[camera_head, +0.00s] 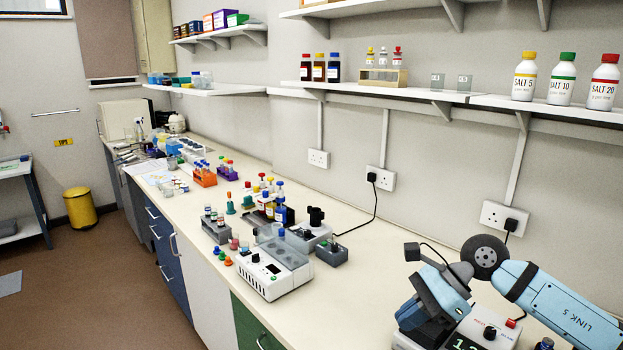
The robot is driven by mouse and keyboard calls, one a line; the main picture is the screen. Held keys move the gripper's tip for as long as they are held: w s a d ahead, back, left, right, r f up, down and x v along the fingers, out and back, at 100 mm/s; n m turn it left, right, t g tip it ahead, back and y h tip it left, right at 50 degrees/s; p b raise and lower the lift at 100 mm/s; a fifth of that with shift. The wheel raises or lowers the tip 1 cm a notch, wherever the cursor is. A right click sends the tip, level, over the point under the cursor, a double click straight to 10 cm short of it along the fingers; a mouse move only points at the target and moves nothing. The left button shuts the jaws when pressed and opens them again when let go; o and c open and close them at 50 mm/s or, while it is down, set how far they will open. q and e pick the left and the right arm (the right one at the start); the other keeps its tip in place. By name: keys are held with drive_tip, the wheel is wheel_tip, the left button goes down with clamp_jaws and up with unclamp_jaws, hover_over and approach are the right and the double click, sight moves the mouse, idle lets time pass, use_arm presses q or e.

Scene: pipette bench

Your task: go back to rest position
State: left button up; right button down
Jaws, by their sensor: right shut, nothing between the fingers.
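My right arm comes in from the right edge, its blue link marked "LINK 5". My right gripper (415,318) is at the lower right, low over the near end of the bench (365,290). It is shut and empty. It partly covers a white device with a digital display (468,341); I cannot tell whether they touch. My left gripper is not in view.
A white instrument with a clear lid (274,278) stands mid-bench, with racks and bottles (268,206) behind it. A power cable (370,213) hangs down to the bench. A wall shelf (400,91) juts out above. The bench between instrument and gripper is clear.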

drive_tip(key=s+a+r+m+t+y, duration=0.5)
drive_tip(key=a+r+m+y, duration=0.1)
drive_tip(key=a+m+y, duration=0.4)
drive_tip(key=d+f+m+t+h, duration=0.3)
drive_tip(key=d+m+t+h, duration=0.45)
drive_tip(key=m, duration=0.75)
drive_tip(key=d+f+m+t+h, duration=0.4)
drive_tip(key=d+m+t+h, duration=0.3)
drive_tip(key=m, duration=0.9)
drive_tip(key=s+d+f+m+g+h, duration=0.35)
drive_tip(key=s+f+m+h, duration=0.2)
drive_tip(key=f, duration=0.25)
drive_tip(key=s+d+f+m+g+y, duration=0.1)
drive_tip(key=s+f+m+g, duration=0.4)
drive_tip(key=s, duration=0.4)
drive_tip(key=s+f+m+g, duration=0.2)
drive_tip(key=s+f+g, duration=0.4)
drive_tip(key=s, duration=0.4)
use_arm(q)
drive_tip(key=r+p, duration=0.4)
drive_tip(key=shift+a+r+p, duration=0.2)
drive_tip(key=shift+p, duration=0.1)
use_arm(e)
drive_tip(key=w+a+f+t+y, duration=0.3)
drive_tip(key=w+a+f+t, duration=0.3)
drive_tip(key=f+t, duration=0.1)
drive_tip(key=shift+w+f+n, duration=0.2)
drive_tip(key=shift+f+n, duration=0.15)
drive_tip(key=shift+f, duration=0.55)
